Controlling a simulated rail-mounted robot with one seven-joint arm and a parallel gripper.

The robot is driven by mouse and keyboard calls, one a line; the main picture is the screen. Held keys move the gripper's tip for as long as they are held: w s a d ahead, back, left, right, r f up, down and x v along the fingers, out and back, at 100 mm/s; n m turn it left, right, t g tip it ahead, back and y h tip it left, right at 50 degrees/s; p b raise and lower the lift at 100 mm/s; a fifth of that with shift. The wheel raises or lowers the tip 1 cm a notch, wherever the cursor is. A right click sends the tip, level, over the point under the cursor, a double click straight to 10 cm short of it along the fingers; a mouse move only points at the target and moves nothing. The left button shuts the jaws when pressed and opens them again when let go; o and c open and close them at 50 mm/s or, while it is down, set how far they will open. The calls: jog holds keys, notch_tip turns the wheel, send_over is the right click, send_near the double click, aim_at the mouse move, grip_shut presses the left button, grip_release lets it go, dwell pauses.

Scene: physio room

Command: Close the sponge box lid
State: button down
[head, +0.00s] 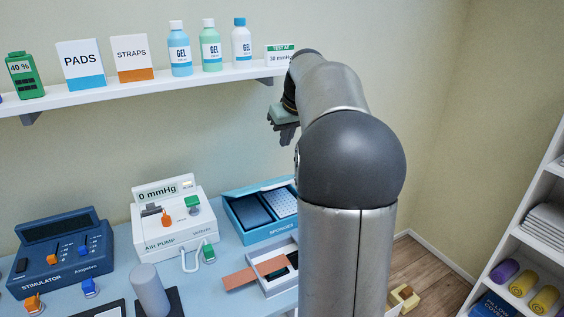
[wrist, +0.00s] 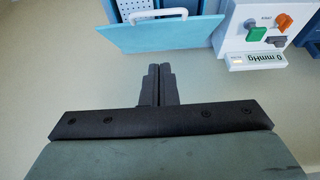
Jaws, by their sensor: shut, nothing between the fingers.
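The blue sponge box (head: 268,233), marked SPONGES, stands on the table against the wall in the head view. It is open, and dark and dotted pads show inside. Its light blue lid (wrist: 165,36) stands raised at the back, with a white handle (wrist: 157,14) at its edge, in the wrist view. The picture there is upside down, and only part of the box shows. My gripper (head: 285,134) is above the box, near the shelf end, with fingers pointing down. In the wrist view my gripper (wrist: 152,70) is shut and empty, apart from the lid.
The air pump (head: 172,218) stands left of the box, with the stimulator (head: 62,255) farther left. A white tray (head: 272,290) with a brown strap lies in front. The wall shelf (head: 150,80) with bottles is close to my arm.

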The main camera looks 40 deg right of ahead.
jog(key=p, duration=0.1)
send_over(282, 185)
jog(key=w, duration=0.2)
notch_tip(282, 185, down, 9)
jog(key=shift+s+f+p, duration=0.3)
jog(key=shift+s+f, duration=0.5)
jog(key=shift+f, duration=0.3)
jog(key=shift+s+f, duration=0.2)
jog(key=shift+f, duration=0.5)
